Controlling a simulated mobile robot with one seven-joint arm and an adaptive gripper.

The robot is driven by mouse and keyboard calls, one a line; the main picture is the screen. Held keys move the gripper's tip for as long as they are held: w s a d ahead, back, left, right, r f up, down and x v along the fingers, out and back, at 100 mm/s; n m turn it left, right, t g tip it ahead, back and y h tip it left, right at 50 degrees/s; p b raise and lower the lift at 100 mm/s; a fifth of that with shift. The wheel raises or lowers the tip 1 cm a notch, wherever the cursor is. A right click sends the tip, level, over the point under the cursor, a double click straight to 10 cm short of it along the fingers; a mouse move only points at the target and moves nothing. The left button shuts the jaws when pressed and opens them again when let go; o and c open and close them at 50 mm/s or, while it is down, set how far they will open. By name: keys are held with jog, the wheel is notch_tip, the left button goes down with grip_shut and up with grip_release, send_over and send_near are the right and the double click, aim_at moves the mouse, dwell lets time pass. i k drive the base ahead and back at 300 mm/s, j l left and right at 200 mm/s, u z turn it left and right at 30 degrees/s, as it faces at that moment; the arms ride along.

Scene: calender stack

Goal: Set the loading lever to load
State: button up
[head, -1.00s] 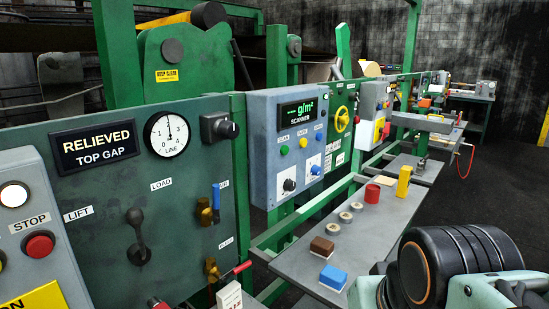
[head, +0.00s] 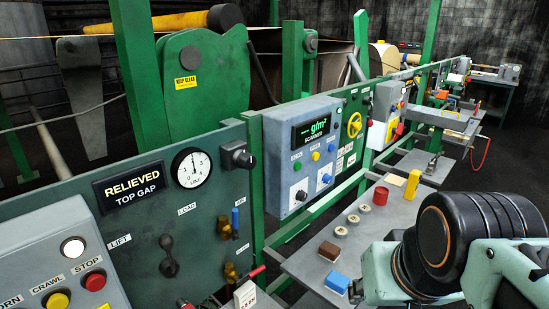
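The loading lever (head: 167,256) is a short dark lever with a round knob on the green panel (head: 140,225), left of centre in the head view. Its handle stands about upright from its pivot. The LIFT label (head: 120,241) is to its left and the LOAD label (head: 187,209) is above it to the right. The display (head: 132,187) above reads "RELIEVED TOP GAP". The line dial (head: 192,168) has its needle near upright. Part of my arm shows at the lower right, well apart from the lever. I cannot see my gripper's fingers.
A grey button box (head: 65,265) is left of the lever. A scanner box (head: 305,155) follows. A grey shelf (head: 360,250) holds blocks, rings and a red cup beside my arm.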

aim_at(166, 241)
jog(key=u, duration=1.45)
